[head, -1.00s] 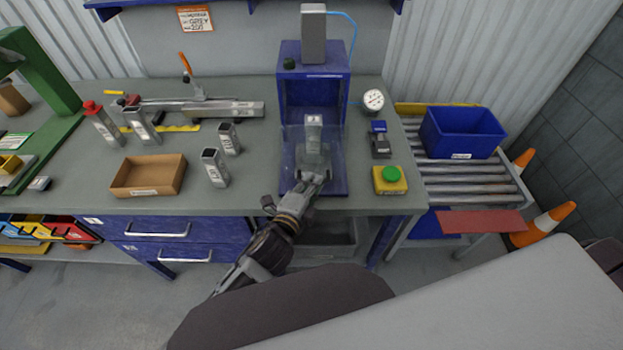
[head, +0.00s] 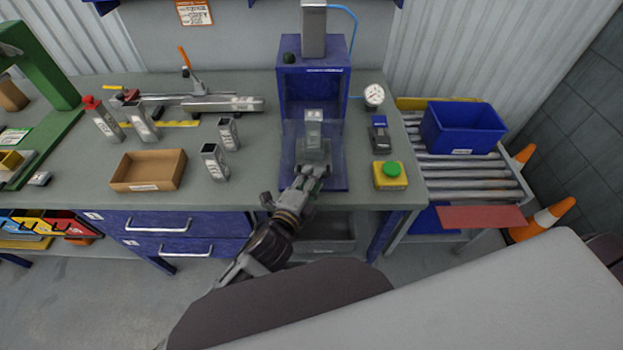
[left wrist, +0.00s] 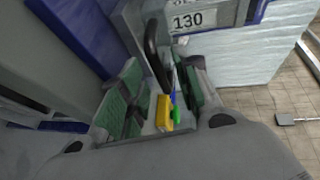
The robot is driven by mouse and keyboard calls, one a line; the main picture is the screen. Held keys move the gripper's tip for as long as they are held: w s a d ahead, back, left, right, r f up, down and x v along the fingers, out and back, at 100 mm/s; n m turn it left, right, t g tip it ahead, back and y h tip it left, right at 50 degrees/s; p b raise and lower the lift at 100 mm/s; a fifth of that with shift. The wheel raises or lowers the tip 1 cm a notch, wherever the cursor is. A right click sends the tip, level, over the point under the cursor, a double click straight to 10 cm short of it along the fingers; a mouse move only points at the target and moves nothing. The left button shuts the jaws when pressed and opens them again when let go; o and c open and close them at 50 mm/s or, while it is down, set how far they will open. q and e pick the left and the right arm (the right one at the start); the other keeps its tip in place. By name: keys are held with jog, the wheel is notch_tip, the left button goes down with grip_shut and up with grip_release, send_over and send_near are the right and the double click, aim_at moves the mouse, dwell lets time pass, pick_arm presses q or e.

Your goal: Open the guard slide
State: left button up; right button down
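The guard slide (head: 294,148) is a clear panel low in front of the blue press frame (head: 285,95). Through it a metal part (head: 313,124) shows standing upright in the press. My left gripper (head: 312,172) is at the front of the press, just before the panel. In the left wrist view its green-padded fingers (left wrist: 160,95) stand apart. A black curved bar (left wrist: 155,52), which looks like a handle, lies ahead of and partly between them; I see no grip on it. Whether the fingers touch the panel cannot be told. My right gripper is not in view.
A yellow box with a green button (head: 390,175) stands right of the press. Two metal tubes (head: 214,162) and a cardboard tray (head: 149,171) are to its left. A blue bin (head: 462,128) sits on the roller conveyor (head: 465,172).

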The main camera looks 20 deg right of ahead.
pick_arm(q)
jog(key=v, duration=1.1)
jog(key=shift+s+a, duration=0.2)
dwell(0.6)
